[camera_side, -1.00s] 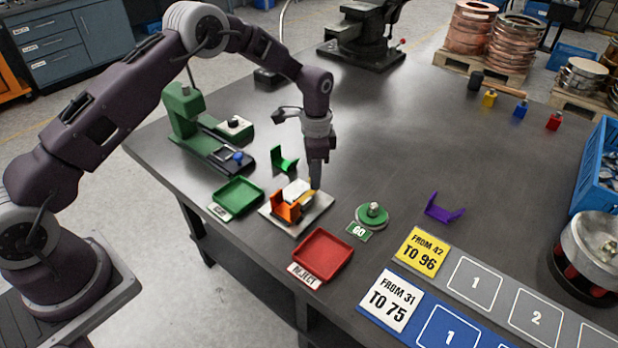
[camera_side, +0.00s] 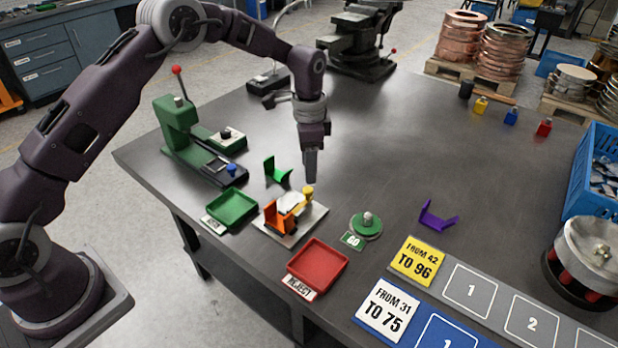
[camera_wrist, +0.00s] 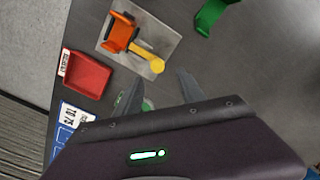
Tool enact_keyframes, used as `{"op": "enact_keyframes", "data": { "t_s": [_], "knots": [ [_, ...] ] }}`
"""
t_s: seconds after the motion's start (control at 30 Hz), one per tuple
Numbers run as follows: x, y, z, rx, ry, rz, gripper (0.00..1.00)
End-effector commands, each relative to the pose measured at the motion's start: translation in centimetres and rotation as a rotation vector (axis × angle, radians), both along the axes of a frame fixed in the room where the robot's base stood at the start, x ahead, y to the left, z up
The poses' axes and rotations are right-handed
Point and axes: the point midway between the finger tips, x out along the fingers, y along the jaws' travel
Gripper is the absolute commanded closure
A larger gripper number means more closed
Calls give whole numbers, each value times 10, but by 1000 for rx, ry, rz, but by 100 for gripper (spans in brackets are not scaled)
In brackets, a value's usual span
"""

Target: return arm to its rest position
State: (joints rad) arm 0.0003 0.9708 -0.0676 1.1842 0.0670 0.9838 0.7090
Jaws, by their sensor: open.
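My gripper (camera_side: 310,178) hangs pointing down above the table, just behind and above the fixture plate (camera_side: 312,222). In the wrist view its two fingers (camera_wrist: 160,90) are spread apart with nothing between them. The plate carries an orange bracket (camera_side: 272,219), a pale block (camera_side: 291,200) and a yellow piece (camera_side: 308,191). The orange bracket (camera_wrist: 120,33) and yellow piece (camera_wrist: 155,63) also show in the wrist view, clear of the fingers.
A green bracket (camera_side: 277,172), green tray (camera_side: 232,208), red tray (camera_side: 318,266), green GO button (camera_side: 367,224) and purple bracket (camera_side: 438,217) stand around the plate. A green press (camera_side: 178,130) is at left, a vise (camera_side: 360,45) at the back. The table's middle right is clear.

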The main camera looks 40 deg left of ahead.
Motion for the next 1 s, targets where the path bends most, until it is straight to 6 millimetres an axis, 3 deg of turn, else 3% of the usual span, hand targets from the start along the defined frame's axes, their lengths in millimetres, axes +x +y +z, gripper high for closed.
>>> {"op": "enact_keyframes", "data": {
  "t_s": [0.4, 0.47, 0.53, 0.6, 0.7, 0.8, 0.9, 1.0],
  "knots": [
    [-1, 0, 17, 1, -5, 5, 53],
    [-7, 1, 37, 1, -25, 28, 53],
    [-23, 2, 81, 2, -67, 82, 53],
    [-53, 5, 132, -1, -119, 160, 53],
    [-110, 9, 192, -15, -197, 286, 53],
    [-177, 12, 231, -43, -274, 413, 53],
    [-245, 15, 247, -84, -346, 536, 53],
    [-302, 16, 243, -129, -402, 642, 53]
  ]
}}
